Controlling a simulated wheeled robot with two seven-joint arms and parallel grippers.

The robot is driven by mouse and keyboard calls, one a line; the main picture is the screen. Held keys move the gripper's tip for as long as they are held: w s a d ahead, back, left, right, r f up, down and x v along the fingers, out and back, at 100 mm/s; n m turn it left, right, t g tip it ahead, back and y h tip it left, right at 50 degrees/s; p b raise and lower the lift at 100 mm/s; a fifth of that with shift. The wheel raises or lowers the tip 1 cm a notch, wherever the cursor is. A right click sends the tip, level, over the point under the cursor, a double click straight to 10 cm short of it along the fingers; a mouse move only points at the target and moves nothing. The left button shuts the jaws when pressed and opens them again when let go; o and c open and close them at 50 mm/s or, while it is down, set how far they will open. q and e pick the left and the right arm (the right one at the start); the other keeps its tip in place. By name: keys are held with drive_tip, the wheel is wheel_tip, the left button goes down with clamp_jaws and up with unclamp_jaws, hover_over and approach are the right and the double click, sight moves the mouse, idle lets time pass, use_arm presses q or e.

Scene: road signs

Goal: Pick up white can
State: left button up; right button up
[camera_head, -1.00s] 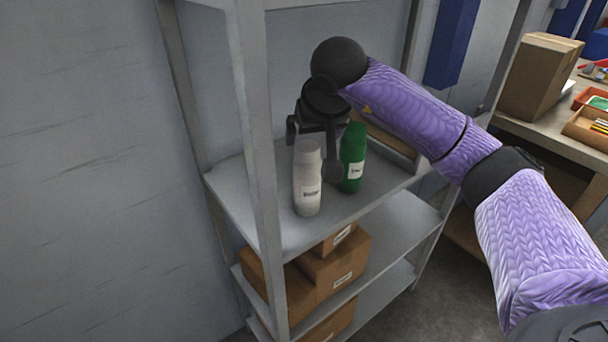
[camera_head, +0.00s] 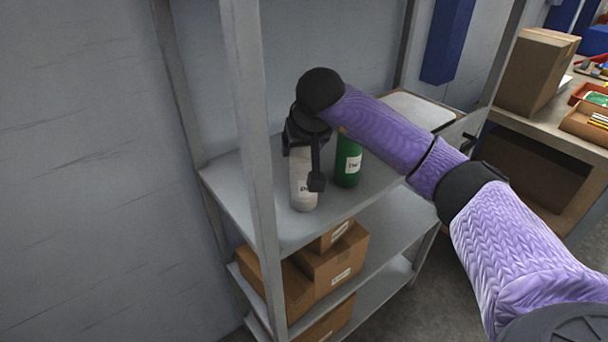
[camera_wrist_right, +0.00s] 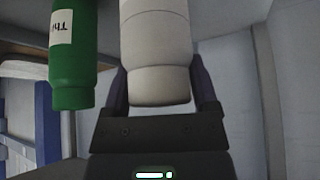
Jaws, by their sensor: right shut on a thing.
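The white can (camera_head: 303,188) stands upright on the upper grey shelf (camera_head: 235,190) in the head view. The arm hides part of the can's top in the head view. My left gripper is not in view.
A green can (camera_head: 347,162) stands close to the right of the white can. Its label shows in the right wrist view. A shelf post (camera_head: 250,130) rises in front on the left. Cardboard boxes (camera_head: 335,262) sit on the shelf below. A workbench (camera_head: 545,125) stands at the right.

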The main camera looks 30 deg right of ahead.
clamp_jaws()
